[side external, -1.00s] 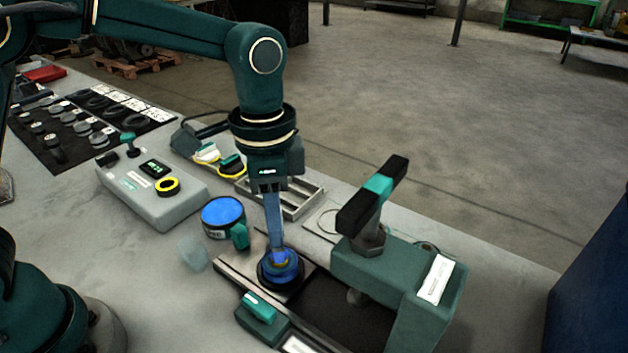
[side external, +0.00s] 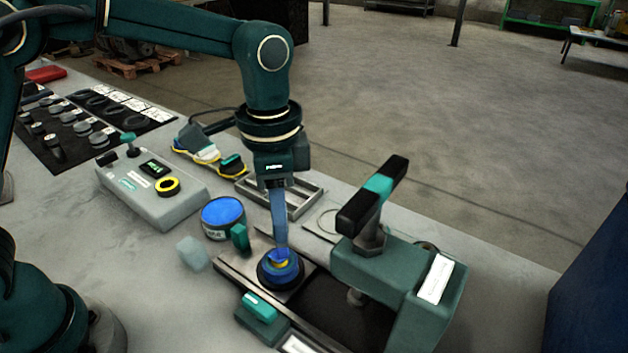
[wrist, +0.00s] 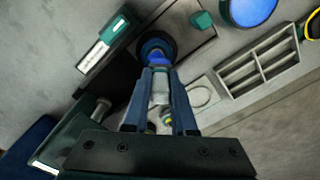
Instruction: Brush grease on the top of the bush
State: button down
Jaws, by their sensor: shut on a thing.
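My gripper (side external: 280,248) points straight down with its long blue fingers over the bush. In the wrist view the fingers (wrist: 159,75) are shut around a slim pale tool, apparently the grease brush (wrist: 160,90). The bush (side external: 281,272) is a dark round part with blue on top, sitting on a metal plate of the press; it also shows in the wrist view (wrist: 157,48). The brush's lower end meets or nearly meets the bush top; the exact contact is hidden by the fingers. A tin of blue grease (side external: 223,215) stands open to the left.
A green press (side external: 395,275) with a black-and-teal handle (side external: 372,197) stands close on the right. A teal clamp block (side external: 260,308) is in front. A grey control box (side external: 150,188) stands left, and a divided metal tray (side external: 305,196) lies behind my gripper.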

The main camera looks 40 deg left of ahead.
dwell(0.4)
jog(key=shift+s, duration=0.45)
jog(key=shift+r, duration=3)
jog(key=shift+f, duration=0.1)
